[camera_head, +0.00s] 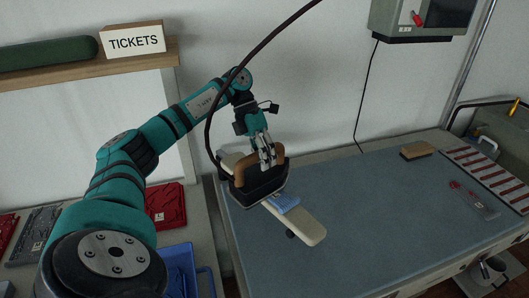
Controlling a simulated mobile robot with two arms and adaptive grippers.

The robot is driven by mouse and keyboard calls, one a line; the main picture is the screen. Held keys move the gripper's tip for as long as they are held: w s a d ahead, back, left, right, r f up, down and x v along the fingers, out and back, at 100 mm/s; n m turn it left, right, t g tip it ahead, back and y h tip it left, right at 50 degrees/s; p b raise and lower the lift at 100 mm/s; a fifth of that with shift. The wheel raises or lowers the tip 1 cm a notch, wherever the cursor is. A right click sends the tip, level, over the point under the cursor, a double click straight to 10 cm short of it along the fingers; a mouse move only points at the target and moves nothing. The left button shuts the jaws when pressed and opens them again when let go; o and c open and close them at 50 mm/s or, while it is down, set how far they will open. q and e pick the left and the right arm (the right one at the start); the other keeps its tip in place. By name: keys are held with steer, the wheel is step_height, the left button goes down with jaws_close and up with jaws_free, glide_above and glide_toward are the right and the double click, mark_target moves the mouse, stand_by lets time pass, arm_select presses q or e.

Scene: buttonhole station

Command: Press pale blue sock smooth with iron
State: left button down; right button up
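The iron (262,190) is dark with a brown arched handle and sits over a narrow cream pressing board (311,230). The pale blue sock (286,202) lies on the board, showing at the iron's front right edge. The rest of the sock is hidden by the iron. My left gripper (267,160) reaches down from above and its fingers are closed at the iron's handle. I cannot tell whether the iron's sole touches the sock. My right gripper is not in view.
A brown brush (417,150) and a red-striped panel (490,178) lie farther right. A dark cable hangs beside my arm. Red trays (166,206) and a blue crate (179,268) stand left.

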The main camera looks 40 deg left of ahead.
arm_select(q)
steer(key=shift+d+r, duration=0.15)
steer(key=shift+d, duration=0.1)
steer(key=shift+d, duration=0.35)
steer(key=shift+s+d, duration=0.1)
steer(key=shift+d, duration=0.65)
steer(key=shift+d, duration=0.35)
steer(key=shift+s+d, duration=0.1)
steer(key=shift+a, duration=0.2)
steer(key=shift+a+p, duration=0.3)
steer(key=shift+a, duration=0.25)
steer(key=shift+w+a, duration=0.15)
steer(key=shift+a, duration=0.55)
steer(key=shift+w+a, duration=0.1)
steer(key=shift+a, duration=0.55)
steer(key=shift+a, duration=0.35)
